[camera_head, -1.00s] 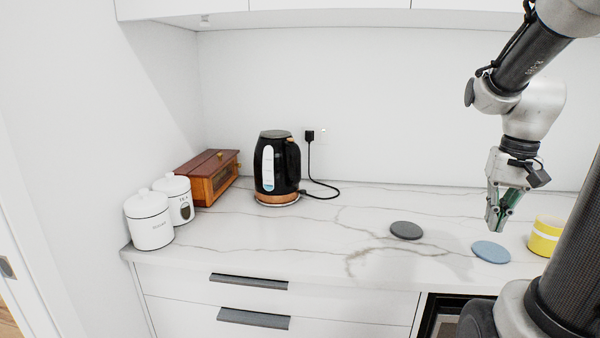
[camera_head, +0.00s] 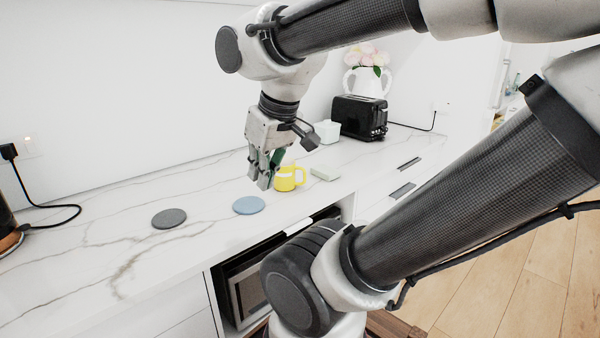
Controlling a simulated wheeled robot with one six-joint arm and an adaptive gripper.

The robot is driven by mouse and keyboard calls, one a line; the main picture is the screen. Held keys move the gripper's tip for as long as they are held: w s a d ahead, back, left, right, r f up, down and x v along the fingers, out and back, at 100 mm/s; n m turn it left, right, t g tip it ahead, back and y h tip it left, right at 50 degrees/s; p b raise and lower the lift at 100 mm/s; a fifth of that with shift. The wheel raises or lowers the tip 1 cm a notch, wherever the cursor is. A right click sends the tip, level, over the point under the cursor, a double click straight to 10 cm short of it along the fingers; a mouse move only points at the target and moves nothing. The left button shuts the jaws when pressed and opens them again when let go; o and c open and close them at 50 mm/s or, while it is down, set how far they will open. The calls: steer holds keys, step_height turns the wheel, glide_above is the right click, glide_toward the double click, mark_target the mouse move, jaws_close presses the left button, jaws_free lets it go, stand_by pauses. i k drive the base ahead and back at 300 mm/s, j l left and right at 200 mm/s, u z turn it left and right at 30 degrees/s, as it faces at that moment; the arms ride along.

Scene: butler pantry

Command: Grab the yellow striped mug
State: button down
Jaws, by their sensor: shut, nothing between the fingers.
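The yellow striped mug (camera_head: 286,181) stands upright on the marble counter near the middle of the view. It is yellow with a white band, and its handle shows on the right side. My gripper (camera_head: 262,184) hangs fingers down just left of the mug in the picture and is shut and empty. It overlaps the mug's left edge in the picture. I cannot tell whether they touch.
A blue coaster (camera_head: 249,205) and a dark grey coaster (camera_head: 169,218) lie left of the mug. A pale block (camera_head: 325,173) lies to its right. A white container (camera_head: 327,131), a black toaster (camera_head: 359,117) and a flower vase (camera_head: 367,83) stand farther back. The left counter is mostly clear.

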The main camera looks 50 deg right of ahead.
mark_target(284, 180)
steer(key=z, duration=1.05)
